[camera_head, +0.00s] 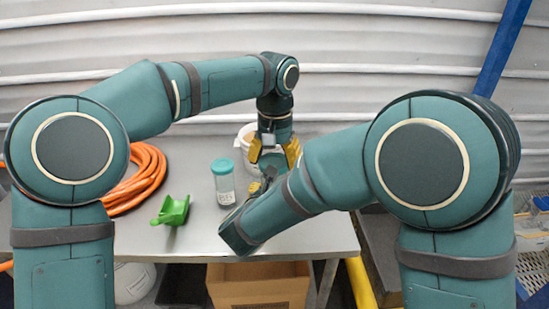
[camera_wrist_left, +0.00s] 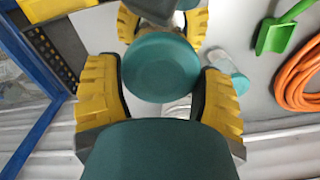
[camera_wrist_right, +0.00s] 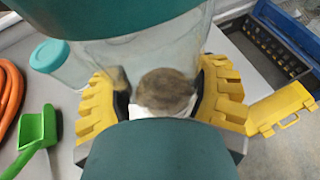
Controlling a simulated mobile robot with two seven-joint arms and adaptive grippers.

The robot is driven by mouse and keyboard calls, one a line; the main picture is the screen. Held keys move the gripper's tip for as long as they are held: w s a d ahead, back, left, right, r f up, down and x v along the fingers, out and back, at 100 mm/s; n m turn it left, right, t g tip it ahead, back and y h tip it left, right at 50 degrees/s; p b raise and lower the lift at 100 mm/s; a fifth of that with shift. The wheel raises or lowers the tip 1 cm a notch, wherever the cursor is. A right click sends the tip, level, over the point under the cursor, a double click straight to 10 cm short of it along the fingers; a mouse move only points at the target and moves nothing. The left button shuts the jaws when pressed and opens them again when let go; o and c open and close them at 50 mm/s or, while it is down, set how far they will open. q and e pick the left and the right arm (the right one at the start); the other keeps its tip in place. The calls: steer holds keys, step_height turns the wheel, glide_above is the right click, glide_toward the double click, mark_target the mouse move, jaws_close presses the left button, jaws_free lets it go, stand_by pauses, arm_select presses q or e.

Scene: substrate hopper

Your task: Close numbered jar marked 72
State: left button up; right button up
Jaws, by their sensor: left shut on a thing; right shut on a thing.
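My left gripper (camera_head: 273,156) points down over the table, and its yellow fingers are shut on a round teal lid (camera_wrist_left: 160,67). My right gripper (camera_wrist_right: 165,98) is shut on a clear jar (camera_wrist_right: 195,50) with brown contents and a white label, below my left gripper. My right arm mostly hides this jar in the head view. I cannot tell whether the lid touches the jar's rim. No number is readable on it. A second clear jar with a teal lid (camera_head: 223,181) stands upright on the table, left of the grippers; it also shows in the right wrist view (camera_wrist_right: 50,56).
A green scoop (camera_head: 172,210) lies left of the standing jar on the grey table (camera_head: 200,240). A coiled orange hose (camera_head: 148,180) lies farther left. A white bucket (camera_head: 245,138) stands behind my left gripper. A cardboard box (camera_head: 258,288) is below the table's front edge.

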arm_select(q)
steer(key=shift+f, duration=0.35)
arm_select(e)
jaws_close()
arm_select(q)
steer(key=m, duration=0.5)
steer(key=shift+d+m, duration=0.1)
steer(key=shift+m, duration=0.3)
steer(key=m, duration=0.4)
steer(key=shift+s, duration=0.1)
steer(key=o, duration=0.8)
steer(key=shift+r, duration=2.25)
